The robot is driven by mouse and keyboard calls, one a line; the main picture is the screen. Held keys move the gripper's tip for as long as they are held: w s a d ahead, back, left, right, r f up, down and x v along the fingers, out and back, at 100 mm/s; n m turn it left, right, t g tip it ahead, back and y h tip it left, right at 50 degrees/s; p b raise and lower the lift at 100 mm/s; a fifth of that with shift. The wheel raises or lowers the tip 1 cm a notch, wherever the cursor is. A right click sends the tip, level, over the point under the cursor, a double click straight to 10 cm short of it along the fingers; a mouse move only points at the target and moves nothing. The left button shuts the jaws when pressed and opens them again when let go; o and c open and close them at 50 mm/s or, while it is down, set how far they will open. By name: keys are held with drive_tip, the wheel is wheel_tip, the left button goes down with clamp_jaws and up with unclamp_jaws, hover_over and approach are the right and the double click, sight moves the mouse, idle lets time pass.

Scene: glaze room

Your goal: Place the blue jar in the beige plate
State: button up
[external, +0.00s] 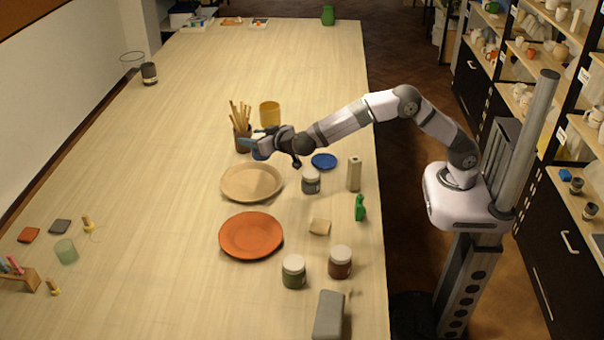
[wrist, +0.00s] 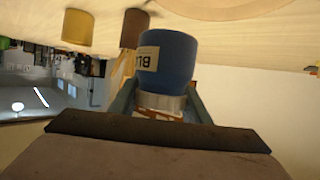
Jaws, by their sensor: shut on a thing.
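The blue jar (wrist: 167,55) is between the fingers of my gripper (wrist: 160,98) in the wrist view, with a pale label and a light band near the fingers. In the external view my gripper (external: 258,144) is above the table, just behind the beige plate, and a bit of the blue jar (external: 259,155) shows under it. The beige plate (external: 251,190) lies flat and looks empty. Its edge also shows at the top of the wrist view (wrist: 225,10).
A brown cup of sticks (external: 242,142) and a yellow cup (external: 270,114) stand behind my gripper. An orange plate (external: 251,236) lies in front.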

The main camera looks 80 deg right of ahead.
drive_tip(key=shift+w+r, duration=0.35)
drive_tip(key=shift+r, duration=0.1)
hover_over(254, 174)
drive_tip(key=shift+f, duration=5)
drive_tip(key=shift+f, duration=0.1)
drive_tip(key=o, duration=1.2)
drive_tip(key=b+v, duration=0.2)
drive_tip(key=v, duration=0.9)
drive_tip(key=shift+s+a, duration=0.1)
drive_tip(key=shift+s, duration=0.1)
drive_tip(key=shift+s+a, duration=0.2)
drive_tip(key=shift+s, duration=0.1)
